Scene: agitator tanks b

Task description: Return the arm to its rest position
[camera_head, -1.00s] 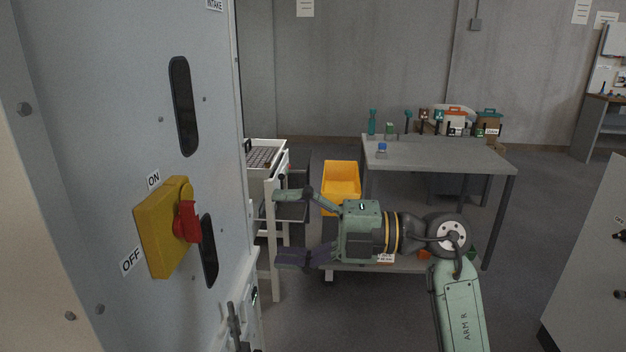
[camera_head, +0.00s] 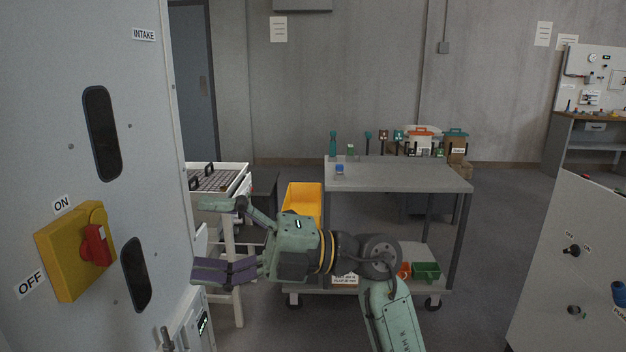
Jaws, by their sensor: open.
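My gripper (camera_head: 222,238) is open and empty, its two fingers spread one above the other and pointing left. My green arm (camera_head: 390,318) rises from the bottom of the picture and bends left at a dark round joint. The gripper hangs in front of the white tray stand and the grey cart, right of the grey cabinet (camera_head: 85,180). A yellow switch box with a red handle (camera_head: 95,246) sits on the cabinet face between ON and OFF labels. The gripper is apart from it.
A grey cart (camera_head: 400,178) carries several small tools and boxes. A yellow bin (camera_head: 302,198) stands beside it. A white stand with a tray (camera_head: 217,180) is behind the gripper. A pale cabinet with knobs (camera_head: 570,270) is at right. Floor between cart and right cabinet is clear.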

